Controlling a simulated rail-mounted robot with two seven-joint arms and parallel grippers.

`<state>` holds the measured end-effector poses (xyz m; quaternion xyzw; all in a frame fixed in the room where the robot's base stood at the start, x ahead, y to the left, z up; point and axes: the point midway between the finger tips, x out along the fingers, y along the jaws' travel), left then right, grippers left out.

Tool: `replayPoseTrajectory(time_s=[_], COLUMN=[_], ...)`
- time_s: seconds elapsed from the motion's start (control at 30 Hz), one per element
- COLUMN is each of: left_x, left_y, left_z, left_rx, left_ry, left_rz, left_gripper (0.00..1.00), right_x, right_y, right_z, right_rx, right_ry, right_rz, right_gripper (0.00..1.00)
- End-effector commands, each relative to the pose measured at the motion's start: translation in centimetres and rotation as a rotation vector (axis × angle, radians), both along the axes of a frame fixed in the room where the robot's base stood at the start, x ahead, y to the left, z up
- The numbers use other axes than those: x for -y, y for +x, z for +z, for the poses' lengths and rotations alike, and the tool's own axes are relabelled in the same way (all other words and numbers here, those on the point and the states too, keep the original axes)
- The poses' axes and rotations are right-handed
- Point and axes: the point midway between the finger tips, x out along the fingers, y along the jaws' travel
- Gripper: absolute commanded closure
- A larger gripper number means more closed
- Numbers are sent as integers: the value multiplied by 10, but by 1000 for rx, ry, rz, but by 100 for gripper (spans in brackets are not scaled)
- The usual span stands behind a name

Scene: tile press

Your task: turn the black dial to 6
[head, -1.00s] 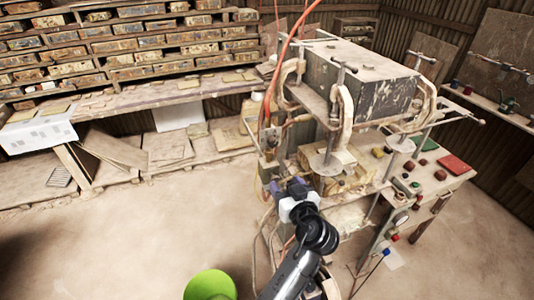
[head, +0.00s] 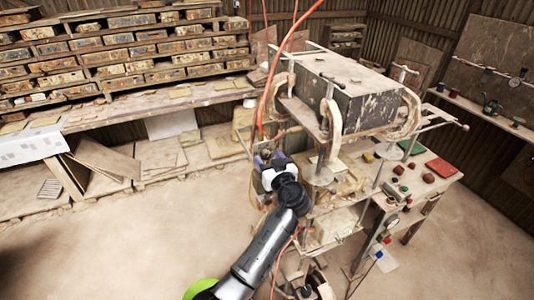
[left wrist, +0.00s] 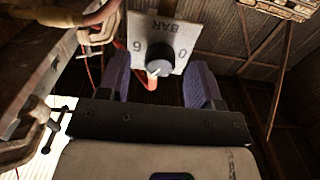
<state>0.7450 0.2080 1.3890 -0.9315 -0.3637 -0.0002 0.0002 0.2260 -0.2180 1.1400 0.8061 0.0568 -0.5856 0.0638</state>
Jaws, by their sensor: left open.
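The black dial (left wrist: 159,67) shows in the left wrist view on a pale plate (left wrist: 158,30). The plate bears "6" on the left, "0" on the right and "BAR" above, lettered upside down in this view. A small light mark shows on the dial's lower edge; its exact setting is hard to read. My left gripper (left wrist: 160,76) is open, its purple fingers on either side of the dial, with gaps visible; I see no contact. In the head view my left gripper (head: 268,160) is at the left side of the press, and the dial is not discernible there. My right gripper is not in view.
The press (head: 345,90) stands just right of my left gripper. An orange hose (head: 272,75) hangs close by it. A clamp (left wrist: 30,130) is at the left of the wrist view. A side table with a red block (head: 441,167) is farther right. The floor at left is open.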

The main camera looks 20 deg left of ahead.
Motion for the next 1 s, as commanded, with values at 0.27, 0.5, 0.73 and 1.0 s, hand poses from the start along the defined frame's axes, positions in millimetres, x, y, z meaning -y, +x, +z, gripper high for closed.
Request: replayPoseTrajectory(time_s=[0.27, 0.5, 0.73, 1.0], left_x=[-12, -13, -13, -12], left_y=[12, 13, 13, 13], left_z=[0, -1, -1, -1], left_rx=[-1, -1, -1, -1], left_ry=[-1, -1, -1, -1], left_rz=[0, 0, 0, 0], left_gripper=[41, 41, 53, 79], right_x=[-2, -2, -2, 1], right_y=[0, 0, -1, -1], right_z=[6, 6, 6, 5], right_rx=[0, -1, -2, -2], right_ry=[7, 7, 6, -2], right_rz=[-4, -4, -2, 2], right_gripper=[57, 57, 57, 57])
